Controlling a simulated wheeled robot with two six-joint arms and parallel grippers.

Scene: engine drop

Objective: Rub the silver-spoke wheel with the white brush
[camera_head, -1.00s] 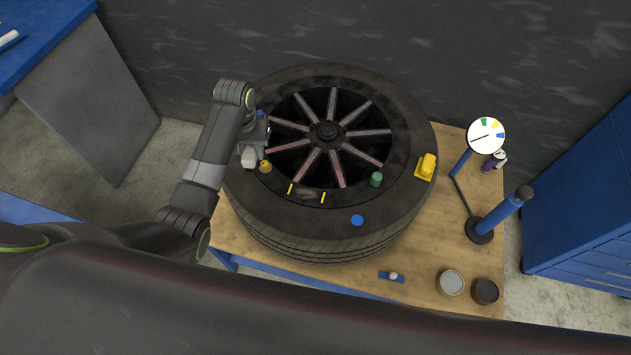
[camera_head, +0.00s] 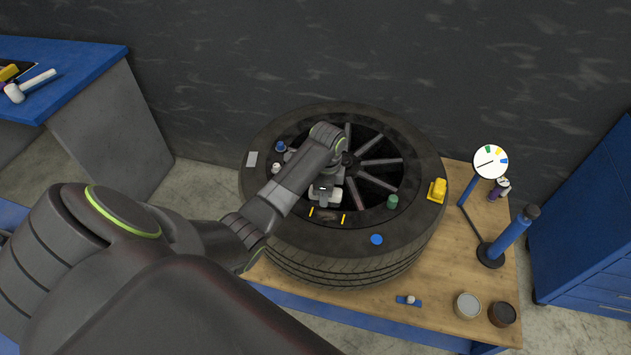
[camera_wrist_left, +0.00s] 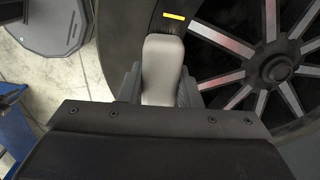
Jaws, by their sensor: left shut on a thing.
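The silver-spoke wheel (camera_head: 380,162) sits inside a big black tyre (camera_head: 420,185) lying flat on the wooden table. Its spokes also show in the left wrist view (camera_wrist_left: 277,70), with reddish grime on some of them. My left gripper (camera_head: 324,194) is over the near left part of the wheel and hides some spokes. It is shut on the white brush (camera_wrist_left: 162,65), whose dark bristles point away from the gripper, near a yellow mark. I cannot tell whether the bristles touch a spoke. My right gripper is not in view.
Small items sit on the tyre: a yellow block (camera_head: 437,190), a green cap (camera_head: 392,202) and a blue disc (camera_head: 376,239). A blue pump with a gauge (camera_head: 490,161) and two tins (camera_head: 468,305) stand on the table's right. A blue bench (camera_head: 75,60) is at left.

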